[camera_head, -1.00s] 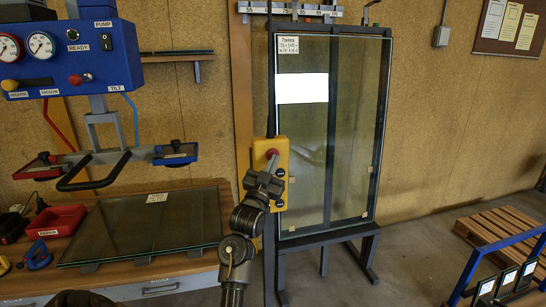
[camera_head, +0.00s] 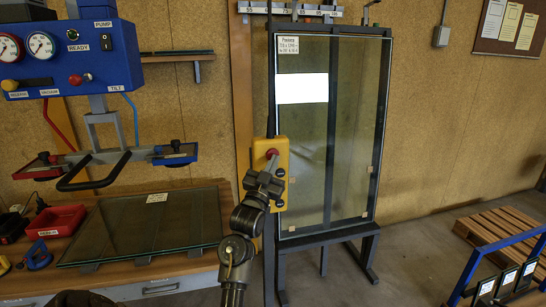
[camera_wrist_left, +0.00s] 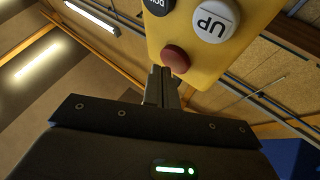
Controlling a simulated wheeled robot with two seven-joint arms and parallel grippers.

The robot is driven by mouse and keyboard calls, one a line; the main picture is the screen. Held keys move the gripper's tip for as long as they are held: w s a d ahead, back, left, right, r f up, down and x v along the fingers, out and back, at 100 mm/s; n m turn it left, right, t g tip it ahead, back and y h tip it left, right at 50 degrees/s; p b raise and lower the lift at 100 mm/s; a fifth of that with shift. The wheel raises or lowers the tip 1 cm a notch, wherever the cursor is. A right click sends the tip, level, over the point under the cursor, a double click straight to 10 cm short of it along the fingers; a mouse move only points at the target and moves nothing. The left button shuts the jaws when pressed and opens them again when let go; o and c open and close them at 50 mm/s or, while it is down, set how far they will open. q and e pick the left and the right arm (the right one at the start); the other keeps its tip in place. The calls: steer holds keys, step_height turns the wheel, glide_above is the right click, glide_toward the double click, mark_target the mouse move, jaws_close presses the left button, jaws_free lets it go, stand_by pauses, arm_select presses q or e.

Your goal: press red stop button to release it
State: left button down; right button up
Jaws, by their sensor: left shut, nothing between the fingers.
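The yellow pendant (camera_head: 284,150) hangs in front of the tall glass frame in the head view. Its red stop button (camera_head: 272,153) is at the top; darker buttons sit below, partly behind my gripper. My left gripper (camera_head: 274,164) is shut and empty, its tips just below the red button. In the left wrist view the closed fingertips (camera_wrist_left: 162,74) are right by the red button (camera_wrist_left: 176,60), slightly to its left. I cannot tell if they touch. The grey UP button (camera_wrist_left: 212,20) and a dark button (camera_wrist_left: 157,5) also show there. My right gripper is out of view.
The glass pane (camera_head: 350,130) stands nearly upright on a dark frame behind the pendant. At left are a blue control panel (camera_head: 70,50), a suction lifter with a black handle (camera_head: 93,172) and a bench with flat glass (camera_head: 140,228). A pallet (camera_head: 500,230) lies at right.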

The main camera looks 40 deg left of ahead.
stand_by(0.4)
arm_select(q)
steer(key=shift+w+a, duration=0.25)
steer(key=shift+a, duration=0.1)
steer(key=shift+d, duration=0.15)
steer(key=shift+s+d, duration=0.2)
steer(key=shift+s, duration=0.05)
stand_by(0.3)
steer(key=s+d+p, duration=0.2)
steer(key=s+d, duration=0.1)
steer(key=d, duration=0.2)
steer(key=shift+s, duration=0.2)
steer(key=shift+a, duration=0.1)
stand_by(0.6)
